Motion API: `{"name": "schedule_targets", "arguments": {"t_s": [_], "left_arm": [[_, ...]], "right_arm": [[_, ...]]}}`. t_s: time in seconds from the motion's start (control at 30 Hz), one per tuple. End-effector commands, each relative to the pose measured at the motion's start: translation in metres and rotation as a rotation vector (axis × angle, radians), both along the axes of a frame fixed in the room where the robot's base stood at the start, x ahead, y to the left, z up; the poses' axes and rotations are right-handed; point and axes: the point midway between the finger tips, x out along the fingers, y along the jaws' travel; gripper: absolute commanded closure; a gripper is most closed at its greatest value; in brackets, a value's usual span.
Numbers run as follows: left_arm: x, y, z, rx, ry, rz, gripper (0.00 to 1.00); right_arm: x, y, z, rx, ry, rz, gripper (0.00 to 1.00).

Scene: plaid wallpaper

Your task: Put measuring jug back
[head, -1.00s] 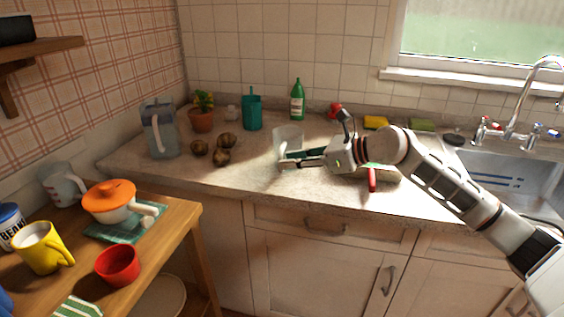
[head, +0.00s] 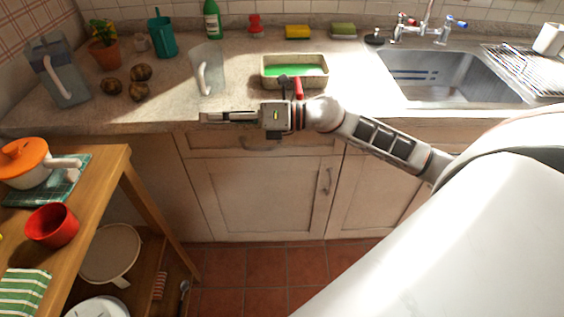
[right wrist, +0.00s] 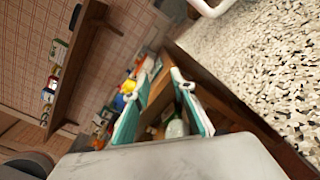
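The clear measuring jug (head: 207,72) stands upright on the counter, its white handle facing the front. My right gripper (head: 204,117) is apart from it, in front of and below the handle, at the counter's front edge. Its fingers point left. In the right wrist view, the two teal-padded fingers (right wrist: 162,90) are spread apart with nothing between them. A white curved piece at the top of that view may be the jug's handle; I cannot tell for sure. My left gripper is not in view.
A tray with green contents (head: 321,79) sits right of the jug, before the sink (head: 440,80). A grey pitcher (head: 62,80), potted plant (head: 104,48) and brown round items (head: 139,72) are left. A wooden table (head: 100,190) holds an orange-lidded pot (head: 30,172) and red cup (head: 52,225).

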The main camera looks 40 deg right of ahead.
Motion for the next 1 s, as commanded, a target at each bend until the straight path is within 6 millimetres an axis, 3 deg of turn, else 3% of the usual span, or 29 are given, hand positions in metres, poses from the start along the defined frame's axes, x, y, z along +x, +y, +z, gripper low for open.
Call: {"name": "schedule_targets", "arguments": {"t_s": [0.03, 0.13, 0.27, 0.37, 0.5, 0.63, 0.7, 0.8, 1.0], "left_arm": [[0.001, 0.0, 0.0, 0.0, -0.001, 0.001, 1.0], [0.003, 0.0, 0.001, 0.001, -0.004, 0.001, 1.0], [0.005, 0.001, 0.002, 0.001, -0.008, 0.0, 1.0], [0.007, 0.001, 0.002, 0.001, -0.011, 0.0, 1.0], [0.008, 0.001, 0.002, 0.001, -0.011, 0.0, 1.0], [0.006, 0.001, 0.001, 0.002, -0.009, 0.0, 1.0], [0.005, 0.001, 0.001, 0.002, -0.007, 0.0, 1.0], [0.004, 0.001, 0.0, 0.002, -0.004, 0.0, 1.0], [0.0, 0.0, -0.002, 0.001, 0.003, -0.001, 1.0]], "right_arm": [[-0.01, 0.01, -0.017, 0.15, 0.097, -0.03, 0.75], [-0.022, 0.015, -0.043, 0.419, 0.281, -0.115, 0.75], [-0.041, 0.007, -0.094, 0.742, 0.538, -0.267, 0.75], [-0.065, -0.003, -0.15, 0.989, 0.762, -0.422, 0.75], [-0.122, -0.015, -0.238, 1.305, 1.076, -0.678, 0.75], [-0.187, -0.016, -0.306, 1.521, 1.313, -0.9, 0.75], [-0.215, -0.013, -0.329, 1.599, 1.402, -0.987, 0.75], [-0.242, -0.009, -0.348, 1.667, 1.481, -1.068, 0.75], [-0.256, -0.007, -0.357, 1.7, 1.521, -1.109, 0.75]]}}
